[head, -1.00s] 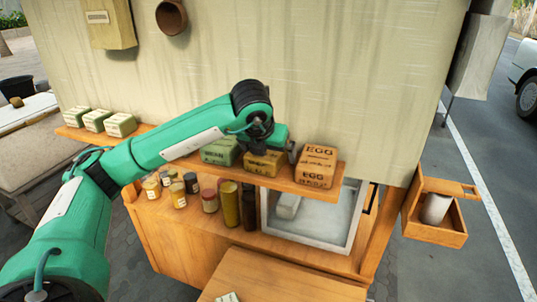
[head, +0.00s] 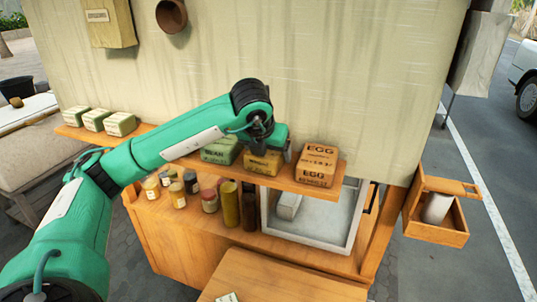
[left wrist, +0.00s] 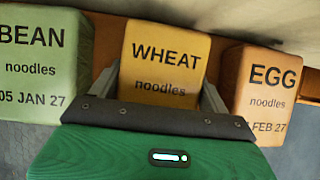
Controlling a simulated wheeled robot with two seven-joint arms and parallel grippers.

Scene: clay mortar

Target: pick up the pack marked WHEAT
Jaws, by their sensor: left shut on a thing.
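The yellow pack marked WHEAT (left wrist: 162,62) stands in the middle of the left wrist view, between the green BEAN pack (left wrist: 42,75) and the orange EGG pack (left wrist: 262,90). In the head view the WHEAT pack (head: 261,164) is on the wooden shelf (head: 285,182), its top partly covered by my arm. My left gripper (head: 268,152) has a finger at each side of the pack and is shut on it; it also shows in the left wrist view (left wrist: 160,92). I cannot tell whether the pack touches the shelf. My right gripper is not in view.
The EGG pack (head: 316,165) and BEAN pack (head: 218,152) stand close on either side. Several pale green packs (head: 98,121) sit at the shelf's left end. Jars (head: 209,200) and a sink (head: 310,225) lie below. A cloth wall (head: 330,70) is behind.

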